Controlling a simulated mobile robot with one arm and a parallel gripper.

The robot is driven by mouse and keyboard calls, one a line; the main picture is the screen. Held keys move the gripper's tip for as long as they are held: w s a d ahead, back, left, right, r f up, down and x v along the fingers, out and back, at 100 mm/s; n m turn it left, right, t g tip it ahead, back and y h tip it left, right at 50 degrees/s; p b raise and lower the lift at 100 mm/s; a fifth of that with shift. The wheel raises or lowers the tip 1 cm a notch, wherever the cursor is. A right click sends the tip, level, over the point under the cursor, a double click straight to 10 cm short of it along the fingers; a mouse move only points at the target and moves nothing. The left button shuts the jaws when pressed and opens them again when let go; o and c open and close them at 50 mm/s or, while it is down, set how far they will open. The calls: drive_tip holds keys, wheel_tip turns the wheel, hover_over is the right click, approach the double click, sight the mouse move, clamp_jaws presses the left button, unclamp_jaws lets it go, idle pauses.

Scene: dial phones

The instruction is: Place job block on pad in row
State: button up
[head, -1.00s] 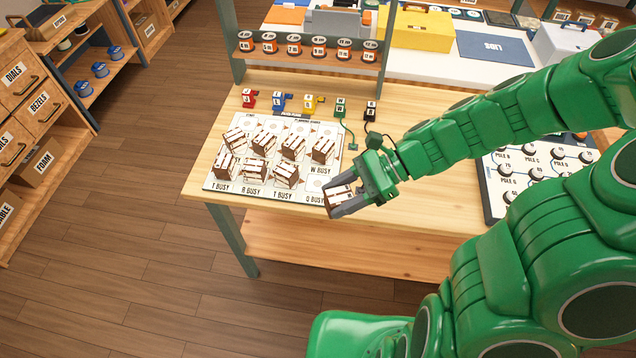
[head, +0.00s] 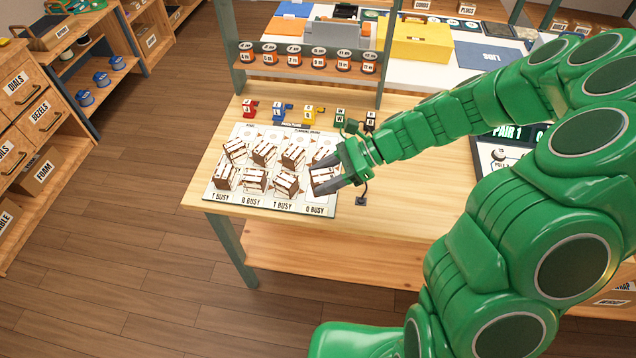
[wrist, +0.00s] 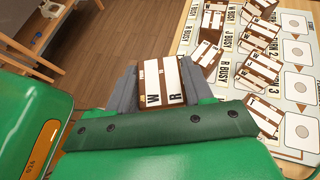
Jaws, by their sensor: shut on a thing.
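My gripper (head: 326,183) is shut on a brown and white job block (head: 322,176). In the wrist view the held block (wrist: 164,84) shows the letters W and R between the two fingers. In the head view it appears over the right end of the front row of the white planning board (head: 268,206), just behind the "Q BUSY" label. I cannot tell whether it touches the board. Several similar blocks stand on the board in two rows, such as one at the front left (head: 225,176) and one right of it (head: 286,184). The wrist view shows bare round pads (wrist: 300,131) along the board's edge.
Red (head: 249,107), blue (head: 281,112) and yellow (head: 309,115) pieces stand behind the board, with green and black ones to their right.

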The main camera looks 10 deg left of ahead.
sight(318, 177)
drive_tip(key=shift+w+a+f, duration=0.35)
drive_tip(key=shift+w+f, duration=0.3)
drive_tip(key=shift+f, duration=0.25)
drive_tip(key=shift+w+a+f, duration=0.3)
drive_tip(key=shift+w+f, duration=0.3)
drive_tip(key=shift+f, duration=0.3)
drive_tip(key=shift+w+a+f, duration=0.35)
drive_tip(key=shift+w+f, duration=0.3)
drive_tip(key=shift+f, duration=0.25)
drive_tip(key=shift+w+f, duration=0.1)
drive_tip(key=shift+f, duration=1.5)
drive_tip(key=shift+f, duration=0.1)
drive_tip(key=o, duration=1.1)
drive_tip(key=shift+c, duration=0.2)
drive_tip(key=v, duration=1.2)
